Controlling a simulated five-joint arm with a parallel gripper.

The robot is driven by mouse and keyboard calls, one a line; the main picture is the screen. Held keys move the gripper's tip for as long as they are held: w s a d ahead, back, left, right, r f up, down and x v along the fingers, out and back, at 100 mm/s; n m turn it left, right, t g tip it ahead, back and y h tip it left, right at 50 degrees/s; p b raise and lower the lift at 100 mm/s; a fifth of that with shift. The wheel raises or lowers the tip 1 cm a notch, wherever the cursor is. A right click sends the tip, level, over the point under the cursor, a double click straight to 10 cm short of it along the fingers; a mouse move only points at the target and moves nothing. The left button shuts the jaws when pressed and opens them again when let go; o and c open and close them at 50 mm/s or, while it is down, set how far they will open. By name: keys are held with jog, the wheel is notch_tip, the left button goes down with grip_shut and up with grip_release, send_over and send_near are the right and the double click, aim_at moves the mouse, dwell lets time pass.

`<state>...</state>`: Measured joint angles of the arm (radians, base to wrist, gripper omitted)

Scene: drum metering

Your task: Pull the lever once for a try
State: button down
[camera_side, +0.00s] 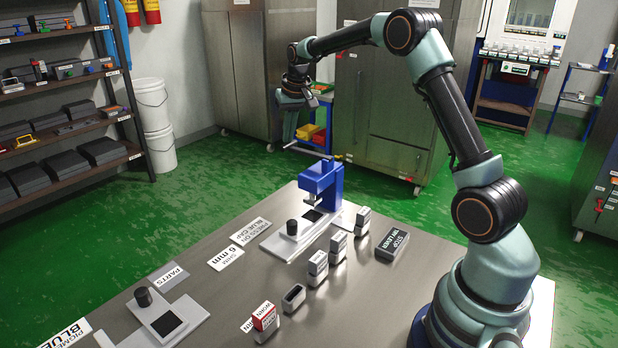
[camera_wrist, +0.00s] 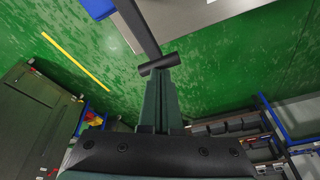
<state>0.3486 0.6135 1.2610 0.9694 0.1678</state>
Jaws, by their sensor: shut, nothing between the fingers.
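A blue press (camera_side: 325,186) stands on a white base at the far edge of the metal table. A lever (camera_side: 316,153) reaches out from it to the left, past the table edge. In the wrist view the lever is a dark bar (camera_wrist: 136,22) ending in a black cross handle (camera_wrist: 159,64). My gripper (camera_side: 290,146) is shut and empty, fingers pointing down, at the lever's outer end. In the wrist view its fingertips (camera_wrist: 160,74) are right at the handle, partly behind it. I cannot tell whether they touch.
On the table (camera_side: 205,300) are several small upright blocks (camera_side: 318,265), a dark block (camera_side: 392,245) marked STOP TRY LEVER, printed labels and a second white base with a black knob (camera_side: 143,297). A shelf rack (camera_side: 65,125) stands at left. Green floor lies beyond the table.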

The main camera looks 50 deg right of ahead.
aim_at(289, 144)
jog(key=shift+f, duration=1.7)
jog(key=shift+r, duration=3.55)
